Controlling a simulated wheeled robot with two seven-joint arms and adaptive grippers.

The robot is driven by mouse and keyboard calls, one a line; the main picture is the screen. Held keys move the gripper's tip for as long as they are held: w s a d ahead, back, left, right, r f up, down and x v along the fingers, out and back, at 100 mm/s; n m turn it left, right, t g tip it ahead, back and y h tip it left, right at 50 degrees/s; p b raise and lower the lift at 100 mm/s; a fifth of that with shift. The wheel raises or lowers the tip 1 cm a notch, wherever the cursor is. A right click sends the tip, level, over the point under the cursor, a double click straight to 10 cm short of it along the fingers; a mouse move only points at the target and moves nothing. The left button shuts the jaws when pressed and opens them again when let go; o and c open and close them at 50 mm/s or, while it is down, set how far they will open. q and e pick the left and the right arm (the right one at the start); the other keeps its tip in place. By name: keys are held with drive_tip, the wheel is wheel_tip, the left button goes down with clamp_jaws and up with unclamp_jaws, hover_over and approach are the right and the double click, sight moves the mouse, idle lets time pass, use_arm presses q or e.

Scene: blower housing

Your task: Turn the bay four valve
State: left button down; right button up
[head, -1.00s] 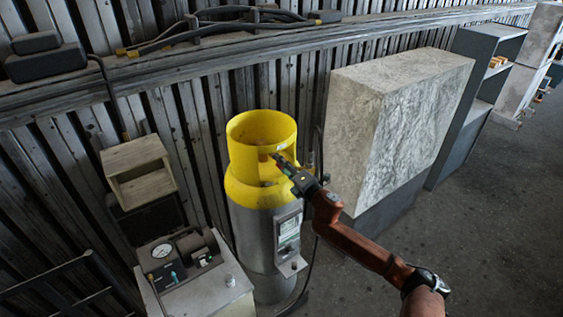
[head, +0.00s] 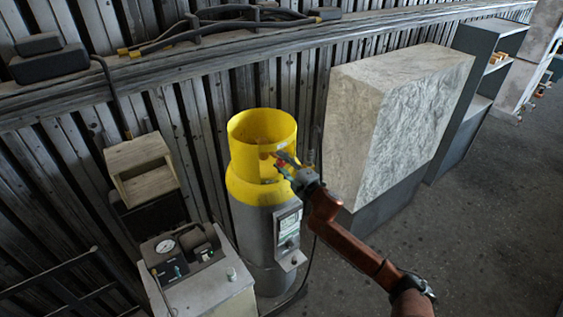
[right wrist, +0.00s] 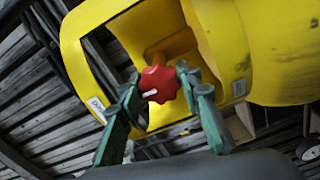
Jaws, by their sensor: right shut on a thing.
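A red lobed valve knob (right wrist: 158,84) with a white mark on its rim sits inside the yellow collar (right wrist: 90,35) of a gas cylinder. In the head view the yellow-topped grey cylinder (head: 254,222) stands upright against the corrugated wall. My right gripper (head: 281,160) reaches into the collar's opening from the right. In the right wrist view its green fingers (right wrist: 158,95) are shut on the knob, one on each side. In the head view the knob is mostly hidden by the gripper. No bay number is readable. My left gripper is not in view.
A panel with a screen (head: 288,228) is on the cylinder's front. A gauge box (head: 183,250) sits on a cabinet at lower left, below a small open wooden box (head: 142,170). A large stone block (head: 395,125) stands to the right. The floor at right is clear.

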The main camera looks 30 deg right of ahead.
idle(0.3)
drive_tip(key=o, duration=1.2)
drive_tip(key=shift+d, duration=0.1)
drive_tip(key=shift+c, duration=0.2)
drive_tip(key=s, duration=1.2)
drive_tip(key=shift+d, duration=0.45)
